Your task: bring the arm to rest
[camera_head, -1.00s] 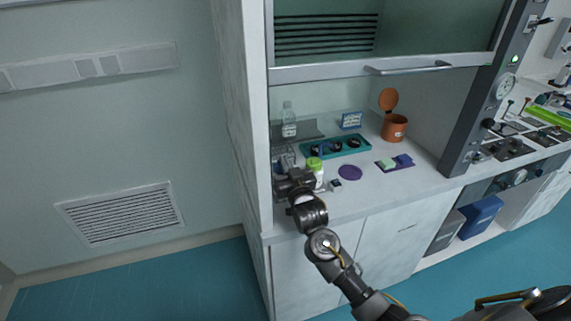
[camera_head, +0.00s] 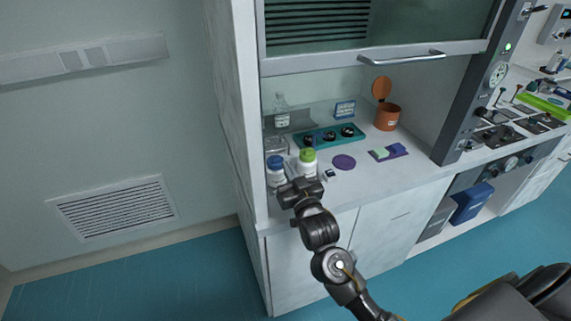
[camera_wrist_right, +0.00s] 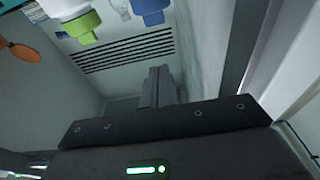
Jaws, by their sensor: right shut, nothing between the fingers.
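My right gripper (camera_head: 299,191) is at the front edge of the fume hood's worktop, just in front of two white bottles. In the right wrist view its fingers (camera_wrist_right: 159,84) are together with nothing between them. The green-capped bottle (camera_head: 308,165) stands upright behind the gripper, apart from it as far as I can tell. The blue-capped bottle (camera_head: 276,172) stands to its left. Both caps also show at the top of the right wrist view, green (camera_wrist_right: 84,27) and blue (camera_wrist_right: 152,12). My left gripper is not in view.
A teal tray (camera_head: 313,145), an orange open-lidded pot (camera_head: 388,117), a clear bottle (camera_head: 282,112) and a purple disc (camera_head: 344,162) are on the worktop. The raised glass sash (camera_head: 410,40) hangs above. The hood's left side wall (camera_head: 240,120) is close to the gripper. The floor in front is clear.

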